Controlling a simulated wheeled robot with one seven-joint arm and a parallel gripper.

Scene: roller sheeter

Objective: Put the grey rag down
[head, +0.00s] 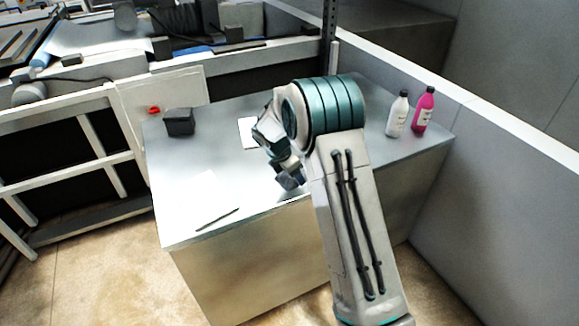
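My arm reaches over the grey worktop (230,215) from the front right. My gripper (289,181) points down near the middle of the worktop's front part. A dark blue-grey shape is at its tip, and I cannot tell whether this is the grey rag or the fingers themselves. My wrist and forearm hide much of the gripper, so its opening does not show. No grey rag is clearly seen lying on the worktop.
A dark open box (179,123) stands at the back left, and a white pad (247,133) lies behind my wrist. A white bottle (397,116) and a pink bottle (422,112) stand at the right by the wall.

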